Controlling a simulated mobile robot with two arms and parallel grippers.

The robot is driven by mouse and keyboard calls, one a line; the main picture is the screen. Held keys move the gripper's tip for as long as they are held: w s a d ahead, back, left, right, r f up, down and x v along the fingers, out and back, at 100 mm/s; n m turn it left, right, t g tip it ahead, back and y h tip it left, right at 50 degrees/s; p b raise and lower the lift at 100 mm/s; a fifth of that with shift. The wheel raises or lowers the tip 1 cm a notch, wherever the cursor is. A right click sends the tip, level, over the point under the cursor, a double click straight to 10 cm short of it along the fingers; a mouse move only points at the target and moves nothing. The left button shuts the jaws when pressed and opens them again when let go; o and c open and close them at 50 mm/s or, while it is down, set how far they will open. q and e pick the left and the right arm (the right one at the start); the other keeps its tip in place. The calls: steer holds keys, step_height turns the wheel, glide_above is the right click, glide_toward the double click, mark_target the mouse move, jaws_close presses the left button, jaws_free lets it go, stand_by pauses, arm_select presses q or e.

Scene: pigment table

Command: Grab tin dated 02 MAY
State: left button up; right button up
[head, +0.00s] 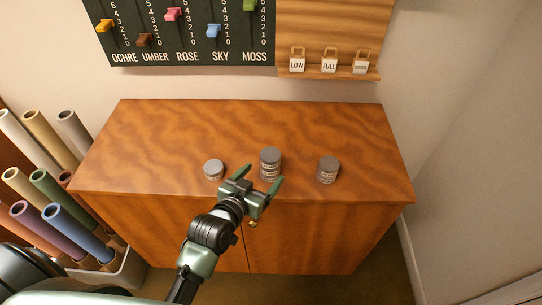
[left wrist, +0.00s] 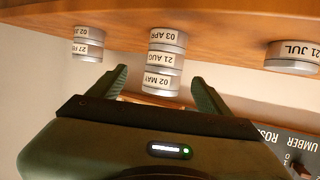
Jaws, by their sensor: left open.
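The tin dated 02 MAY (left wrist: 161,83) is the top one of the middle stack. The left wrist view is upside down, so it shows lowest there, with tins 21 AUG (left wrist: 164,60) and 03 APR (left wrist: 167,38) beneath it on the table. In the head view its grey lid (head: 270,153) tops that stack, labels too small to read. My left gripper (head: 258,180) is open and empty, just in front of the stack. In the left wrist view its two fingers (left wrist: 159,80) point at the stack, one to each side. My right gripper is not in view.
A single tin, 21 JUL (left wrist: 293,57), stands left of the stack in the head view (head: 213,170). A two-tin stack (head: 328,170) stands to the right, its dates partly readable. The wooden cabinet top (head: 150,135) is otherwise clear. Paper rolls stand in a bin (head: 125,272) at left.

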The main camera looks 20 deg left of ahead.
mark_target(274, 151)
arm_select(q)
steer(key=w+r, duration=0.1)
steer(key=w+r+t, duration=0.1)
steer(key=w, duration=0.1)
steer(key=shift+t, duration=0.3)
steer(key=x, duration=0.2)
steer(key=p+x, duration=0.1)
steer(key=x, duration=0.3)
steer(key=shift+s+f+p, duration=0.1)
steer(key=shift+f+p, duration=0.2)
steer(key=shift+w+f, duration=0.2)
steer(key=shift+w, duration=0.35)
steer(key=c, duration=1.5)
steer(key=shift+r, duration=0.1)
